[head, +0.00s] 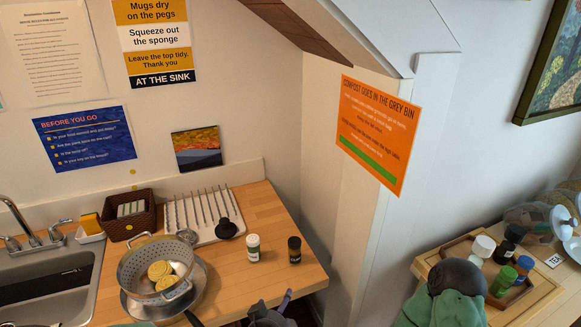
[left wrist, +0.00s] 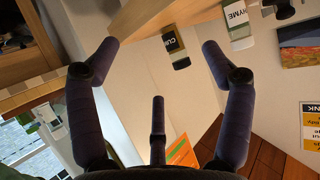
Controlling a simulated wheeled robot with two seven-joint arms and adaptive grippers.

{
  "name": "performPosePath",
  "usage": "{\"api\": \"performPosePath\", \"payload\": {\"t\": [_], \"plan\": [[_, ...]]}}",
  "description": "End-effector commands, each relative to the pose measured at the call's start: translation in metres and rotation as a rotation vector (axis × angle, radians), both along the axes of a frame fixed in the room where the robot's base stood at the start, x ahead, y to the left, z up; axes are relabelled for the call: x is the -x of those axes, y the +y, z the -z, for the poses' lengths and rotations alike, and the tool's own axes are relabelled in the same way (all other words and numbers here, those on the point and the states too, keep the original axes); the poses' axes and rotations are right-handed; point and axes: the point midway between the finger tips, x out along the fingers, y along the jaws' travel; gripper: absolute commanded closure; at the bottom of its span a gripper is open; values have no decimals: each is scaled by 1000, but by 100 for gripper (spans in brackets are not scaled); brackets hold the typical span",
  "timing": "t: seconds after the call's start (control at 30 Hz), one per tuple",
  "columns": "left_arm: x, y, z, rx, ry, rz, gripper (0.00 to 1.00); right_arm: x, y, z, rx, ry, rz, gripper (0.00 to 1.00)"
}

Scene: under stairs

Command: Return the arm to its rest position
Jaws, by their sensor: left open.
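My left gripper (head: 270,314) shows at the bottom edge of the head view, in front of the wooden counter (head: 312,274) and partly cut off by the frame. In the left wrist view its dark fingers (left wrist: 158,50) are spread wide with nothing between them. Two spice jars stand on the counter near its front corner, apart from the gripper: a white-lidded one (head: 253,248) and a black-lidded one (head: 294,250). Their labels show in part in the wrist view, reading "HYME" and "CU". A green-sleeved part of my right arm (head: 455,295) is at lower right; my right gripper is not seen.
A metal colander (head: 130,268) holding yellow items sits on a pan beside the sink (head: 50,300). A drying rack (head: 203,213) and brown basket (head: 128,212) stand behind. A wooden tray (head: 431,262) with several jars is on the right table. A wall corner stands between the surfaces.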

Motion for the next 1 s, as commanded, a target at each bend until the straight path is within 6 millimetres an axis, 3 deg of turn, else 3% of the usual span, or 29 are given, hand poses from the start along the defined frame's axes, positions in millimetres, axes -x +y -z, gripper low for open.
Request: {"api": "performPosePath", "payload": {"t": [0.27, 0.47, 0.77, 1.0], "plan": [[3, 16, 57, 15, 165, -10, 19, 0, 0, 0, 0, 0, 0, 60], [17, 33, 120, 52, 360, -30, 19, 0, 0, 0, 0, 0, 0, 60], [65, 55, 210, 136, 668, -78, 19, 0, 0, 0, 0, 0, 0, 60], [120, 65, 269, 220, 909, -123, 19, 0, 0, 0, 0, 0, 0, 60]]}}
